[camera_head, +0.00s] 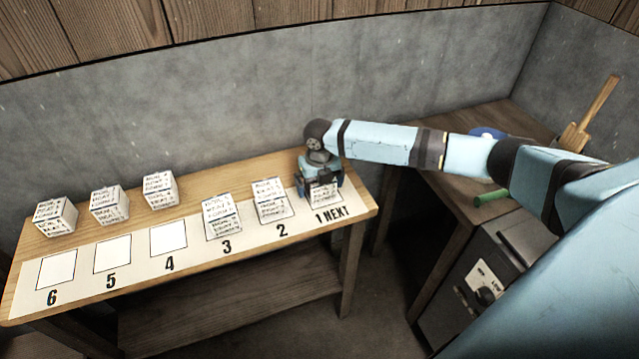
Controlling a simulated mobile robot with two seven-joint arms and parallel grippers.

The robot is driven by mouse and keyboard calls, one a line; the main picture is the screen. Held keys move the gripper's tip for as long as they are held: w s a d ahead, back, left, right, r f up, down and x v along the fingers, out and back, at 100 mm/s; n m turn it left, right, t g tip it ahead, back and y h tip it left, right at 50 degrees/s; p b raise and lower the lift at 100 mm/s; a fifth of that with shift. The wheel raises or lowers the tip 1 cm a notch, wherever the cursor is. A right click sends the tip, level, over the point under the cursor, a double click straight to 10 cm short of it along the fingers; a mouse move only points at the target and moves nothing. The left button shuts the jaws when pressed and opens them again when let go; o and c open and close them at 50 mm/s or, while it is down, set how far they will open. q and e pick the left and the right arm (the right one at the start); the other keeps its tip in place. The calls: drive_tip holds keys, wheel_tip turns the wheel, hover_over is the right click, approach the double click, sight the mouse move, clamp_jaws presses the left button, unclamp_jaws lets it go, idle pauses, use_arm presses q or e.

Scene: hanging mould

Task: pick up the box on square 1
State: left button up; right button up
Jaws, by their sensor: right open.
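The box on square 1 (326,191) is a white box with dark print at the right end of the table. It is mostly hidden under my right gripper (321,190), and only part of its printed face shows. My right gripper points down over it, open, with its fingers around the top of the box. I cannot tell whether the fingers touch it. My left gripper is not in view.
Similar boxes stand on square 2 (270,202) and square 3 (220,218). Several more stand behind the empty squares 4 (168,239), 5 (112,254) and 6 (57,269). A grey wall (200,120) rises behind the wooden table (225,179). A side bench (440,172) stands at right.

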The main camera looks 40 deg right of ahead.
drive_tip(key=shift+r, duration=0.1)
drive_tip(key=c, duration=1)
drive_tip(key=shift+r, duration=0.1)
